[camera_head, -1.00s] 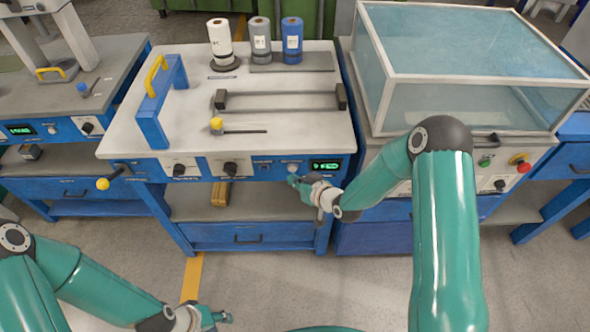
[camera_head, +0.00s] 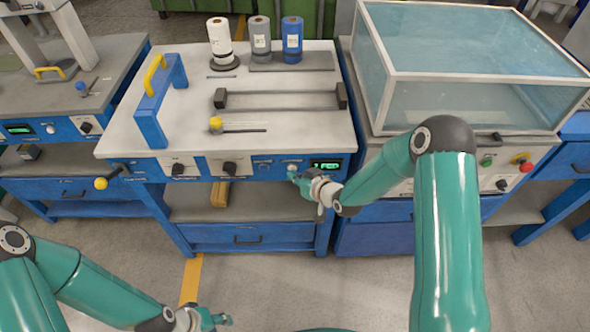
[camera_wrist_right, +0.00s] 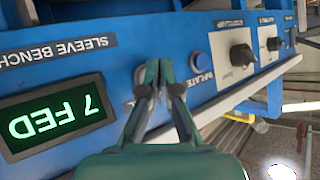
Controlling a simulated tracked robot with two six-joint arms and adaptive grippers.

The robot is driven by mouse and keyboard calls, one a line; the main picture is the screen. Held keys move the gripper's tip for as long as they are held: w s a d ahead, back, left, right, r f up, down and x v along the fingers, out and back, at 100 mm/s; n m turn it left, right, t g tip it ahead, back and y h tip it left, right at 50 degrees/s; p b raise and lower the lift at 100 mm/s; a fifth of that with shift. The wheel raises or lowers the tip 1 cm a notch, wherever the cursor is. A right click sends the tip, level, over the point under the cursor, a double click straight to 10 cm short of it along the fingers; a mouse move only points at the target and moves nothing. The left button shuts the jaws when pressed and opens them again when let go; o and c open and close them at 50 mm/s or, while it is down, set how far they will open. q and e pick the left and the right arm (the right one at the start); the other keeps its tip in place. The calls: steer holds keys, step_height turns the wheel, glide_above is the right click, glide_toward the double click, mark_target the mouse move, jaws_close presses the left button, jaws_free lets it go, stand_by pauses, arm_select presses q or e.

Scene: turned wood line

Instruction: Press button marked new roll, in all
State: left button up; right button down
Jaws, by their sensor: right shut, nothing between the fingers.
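The sleeve bench's blue front panel carries a pale round button (camera_head: 292,167) beside the green display (camera_head: 326,166). In the right wrist view this button (camera_wrist_right: 140,74) is partly hidden behind my fingers, and I cannot read its label. My right gripper (camera_wrist_right: 158,70) is shut and empty, its tips in front of the button; I cannot tell if they touch. It also shows in the head view (camera_head: 296,175). The display (camera_wrist_right: 52,118) reads "7 FED", upside down. A blue button (camera_wrist_right: 199,61) by the label "INFLATE" sits beside. My left gripper (camera_head: 220,319) hangs low, away from the bench.
Two black knobs (camera_wrist_right: 242,55) sit farther along the panel. A glass-covered machine (camera_head: 470,80) stands right, with a red button (camera_head: 521,160).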

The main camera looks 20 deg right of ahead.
steer(key=shift+w, duration=0.25)
stand_by(0.3)
steer(key=shift+s, duration=0.1)
steer(key=shift+s+a+b, duration=0.2)
steer(key=shift+s+b, duration=0.25)
steer(key=shift+s, duration=0.25)
steer(key=s, duration=0.2)
steer(key=s+a+b, duration=0.1)
steer(key=s, duration=0.1)
steer(key=shift+s+a+b, duration=0.2)
steer(key=shift+s+b, duration=0.1)
steer(key=shift+s, duration=0.1)
stand_by(0.7)
